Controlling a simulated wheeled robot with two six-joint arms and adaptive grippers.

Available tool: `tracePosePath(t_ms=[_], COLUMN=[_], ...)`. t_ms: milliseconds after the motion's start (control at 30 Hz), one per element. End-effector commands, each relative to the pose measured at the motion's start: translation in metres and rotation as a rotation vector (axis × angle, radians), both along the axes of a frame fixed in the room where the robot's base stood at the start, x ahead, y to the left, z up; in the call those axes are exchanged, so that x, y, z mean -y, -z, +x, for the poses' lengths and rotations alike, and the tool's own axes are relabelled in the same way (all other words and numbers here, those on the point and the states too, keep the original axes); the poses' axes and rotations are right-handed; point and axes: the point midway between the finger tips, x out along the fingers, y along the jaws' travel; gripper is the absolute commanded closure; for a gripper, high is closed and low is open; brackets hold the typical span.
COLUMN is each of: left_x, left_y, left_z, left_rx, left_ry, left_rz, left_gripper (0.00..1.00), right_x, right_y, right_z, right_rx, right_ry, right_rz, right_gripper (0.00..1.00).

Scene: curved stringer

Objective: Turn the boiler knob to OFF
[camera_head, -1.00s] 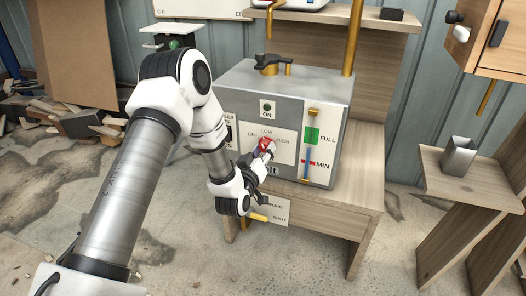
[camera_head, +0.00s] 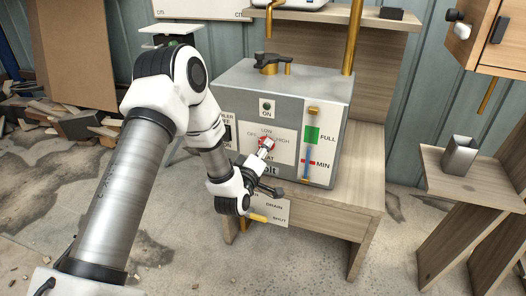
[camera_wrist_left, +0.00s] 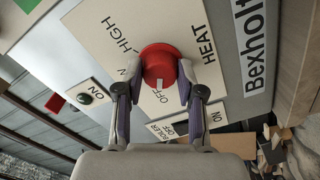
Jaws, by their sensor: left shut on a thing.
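The red boiler knob (camera_head: 268,141) sits on a white label plate on the front of the grey boiler (camera_head: 300,85). In the left wrist view the round red knob (camera_wrist_left: 158,62) lies between my left fingertips, with OFF printed just below it and HIGH to its upper left. My left gripper (camera_wrist_left: 160,80) is shut on the knob, one finger on each side. In the head view my left gripper (camera_head: 264,151) reaches the knob from below left and partly hides the plate. I cannot clearly tell which label the knob points to. My right gripper is not in view.
A level gauge (camera_head: 309,145) marked FULL and MIN is right of the knob. A yellow drain handle (camera_head: 257,217) is below. The boiler stands on a wooden bench (camera_head: 350,195). A wooden shelf with a metal cup (camera_head: 458,156) is at right.

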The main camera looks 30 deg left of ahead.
Motion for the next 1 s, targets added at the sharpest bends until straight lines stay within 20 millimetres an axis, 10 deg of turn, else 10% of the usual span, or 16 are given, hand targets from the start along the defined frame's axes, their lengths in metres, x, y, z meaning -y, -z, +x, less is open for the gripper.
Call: tracePosePath(t_ms=[400, 433, 500, 1000], left_x=[0.000, 0.000, 0.000, 0.007], left_y=[0.001, 0.001, 0.001, 0.001], left_z=[0.000, 0.000, 0.000, -0.029], left_rx=[0.000, 0.000, 0.001, -0.003], left_ry=[-0.001, -0.001, 0.000, -0.002], left_rz=[-0.009, -0.009, -0.008, -0.009], left_gripper=[0.97, 0.51, 0.37, 0.37], right_x=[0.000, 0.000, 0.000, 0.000], right_y=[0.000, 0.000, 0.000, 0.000], right_z=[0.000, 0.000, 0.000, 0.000], right_rx=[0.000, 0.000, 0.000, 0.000], right_ry=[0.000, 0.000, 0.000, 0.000], right_rz=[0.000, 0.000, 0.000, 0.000], right_gripper=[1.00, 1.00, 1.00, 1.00])
